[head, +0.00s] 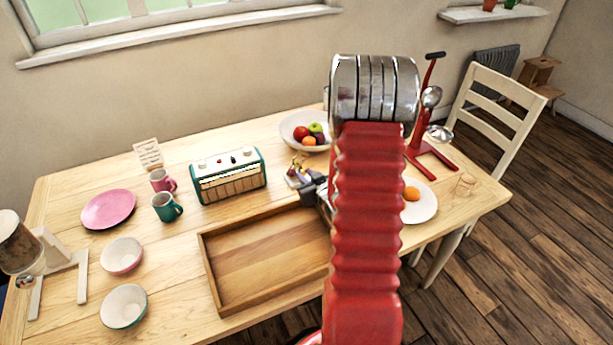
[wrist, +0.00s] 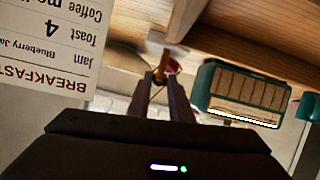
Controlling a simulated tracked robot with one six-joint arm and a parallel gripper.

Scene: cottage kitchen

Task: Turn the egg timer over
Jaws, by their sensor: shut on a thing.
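The egg timer (head: 296,170) is a small thing with brass-coloured and dark reddish parts. It shows just right of the radio in the head view. My gripper (head: 305,183) is shut on it, and my red arm hides part of the gripper. In the wrist view the egg timer (wrist: 163,66) sits between the tips of my gripper (wrist: 170,82), small and partly hidden by the fingers. The wrist view is upside down, with the table at the top. I cannot tell whether the timer touches the table.
A green radio (head: 230,176) stands left of my gripper. A wooden tray (head: 208,270) lies in front, a fruit bowl (head: 290,126) behind. A menu card (wrist: 50,45) shows in the wrist view.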

